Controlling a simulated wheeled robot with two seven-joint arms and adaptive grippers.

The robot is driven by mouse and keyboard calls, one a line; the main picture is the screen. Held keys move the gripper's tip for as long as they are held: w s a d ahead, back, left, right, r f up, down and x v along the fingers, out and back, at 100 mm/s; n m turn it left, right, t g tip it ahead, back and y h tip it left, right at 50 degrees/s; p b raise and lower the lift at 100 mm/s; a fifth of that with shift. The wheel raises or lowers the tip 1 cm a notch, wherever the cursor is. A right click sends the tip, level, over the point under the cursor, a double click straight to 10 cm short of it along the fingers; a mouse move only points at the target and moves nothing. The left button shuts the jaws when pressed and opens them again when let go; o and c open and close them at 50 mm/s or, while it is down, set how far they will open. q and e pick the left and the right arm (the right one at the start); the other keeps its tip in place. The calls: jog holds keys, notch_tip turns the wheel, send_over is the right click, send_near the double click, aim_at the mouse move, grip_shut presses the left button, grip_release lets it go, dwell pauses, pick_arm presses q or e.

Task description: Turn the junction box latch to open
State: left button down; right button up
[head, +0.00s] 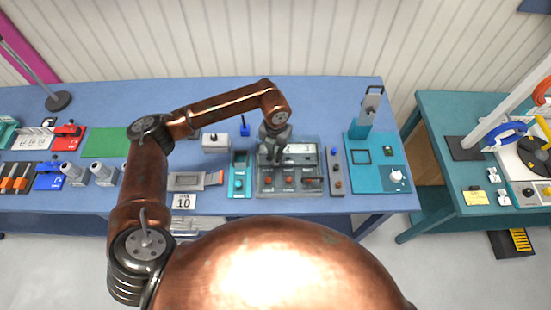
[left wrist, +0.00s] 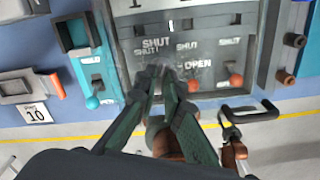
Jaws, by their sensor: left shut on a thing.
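The grey junction box panel (head: 262,190) lies on the blue table, below my left gripper (head: 276,156). My left gripper (left wrist: 166,72) reaches down onto the panel just below the left SHUT words. Its fingers are closed at the tips on a small part, seemingly the latch. The fingers hide most of this part, so its angle cannot be told.
A teal switch unit (head: 240,176) stands close on the left and a narrow strip with knobs (head: 336,172) on the right. A teal board (head: 368,178) lies further right.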

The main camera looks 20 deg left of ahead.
aim_at(275, 157)
pick_arm(q)
jog(key=m+b, duration=0.8)
jog(key=shift+f, duration=0.2)
jog(key=m+b, duration=0.2)
jog(key=shift+m, duration=0.4)
jog(key=shift+r+m+b, duration=0.2)
jog(key=shift+m+b, duration=0.85)
jog(key=shift+m, duration=0.25)
jog(key=c, duration=2)
grip_release()
jog(key=shift+c, duration=0.2)
jog(key=shift+r, duration=0.1)
notch_tip(275, 157, up, 12)
